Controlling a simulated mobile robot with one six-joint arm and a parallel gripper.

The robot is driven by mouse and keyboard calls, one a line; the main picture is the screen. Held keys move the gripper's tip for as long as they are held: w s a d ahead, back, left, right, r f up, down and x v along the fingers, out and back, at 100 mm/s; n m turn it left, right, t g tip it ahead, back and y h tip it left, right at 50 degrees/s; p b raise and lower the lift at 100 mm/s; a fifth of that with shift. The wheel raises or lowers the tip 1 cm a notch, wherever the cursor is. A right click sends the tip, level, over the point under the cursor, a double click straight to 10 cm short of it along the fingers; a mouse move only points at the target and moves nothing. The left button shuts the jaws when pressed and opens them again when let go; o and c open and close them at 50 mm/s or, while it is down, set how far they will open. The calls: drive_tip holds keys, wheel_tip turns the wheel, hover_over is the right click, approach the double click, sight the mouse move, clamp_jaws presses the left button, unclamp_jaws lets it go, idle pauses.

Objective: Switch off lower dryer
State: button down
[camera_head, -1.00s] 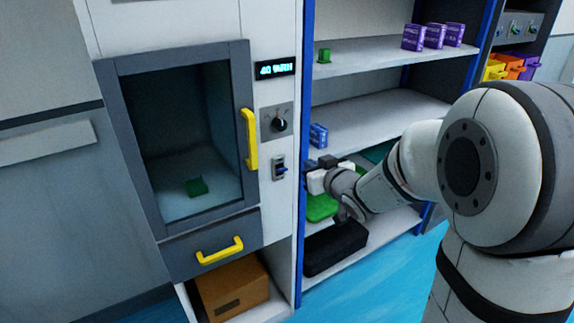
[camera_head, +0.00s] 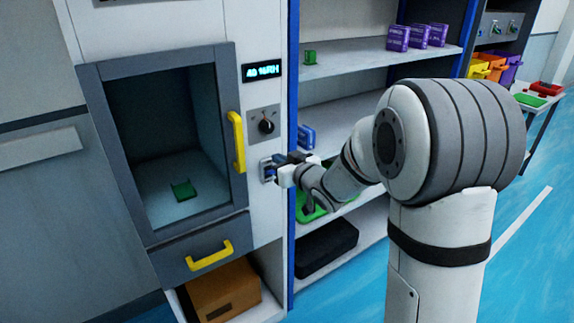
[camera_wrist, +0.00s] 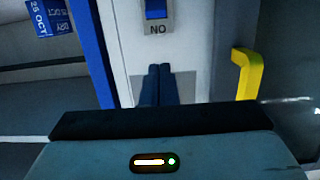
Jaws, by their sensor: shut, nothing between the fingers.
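The dryer (camera_head: 242,205) is a white cabinet with a grey-framed window door and a yellow handle (camera_head: 236,142). Its switch plate (camera_head: 266,171) is on the front panel, below a dark knob (camera_head: 266,126). My gripper (camera_head: 279,160) is shut and empty, in front of the switch plate and partly covering it. In the wrist view, the blue rocker (camera_wrist: 156,9) shows at the top edge, with lettering like "NO" beside it. The shut fingertips (camera_wrist: 160,68) are close to the panel, just below that lettering in the picture. I cannot tell if they touch it.
A lit display (camera_head: 262,71) is above the knob. A green item (camera_head: 183,190) lies inside the dryer. A drawer with a yellow handle (camera_head: 211,255) and a cardboard box (camera_head: 222,290) are below. Blue-edged shelves (camera_head: 375,60) with boxes stand close to the right of the panel.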

sight(271, 172)
drive_tip(key=x, duration=0.4)
drive_tip(key=f, duration=0.2)
drive_tip(key=shift+s+d+f, duration=0.2)
drive_tip(key=shift+s+f, duration=0.05)
drive_tip(key=shift+f, duration=0.15)
drive_tip(key=shift+s+d+f, duration=0.1)
drive_tip(key=shift+s+f, duration=0.1)
drive_tip(key=shift+f, duration=0.25)
drive_tip(key=shift+d, duration=0.1)
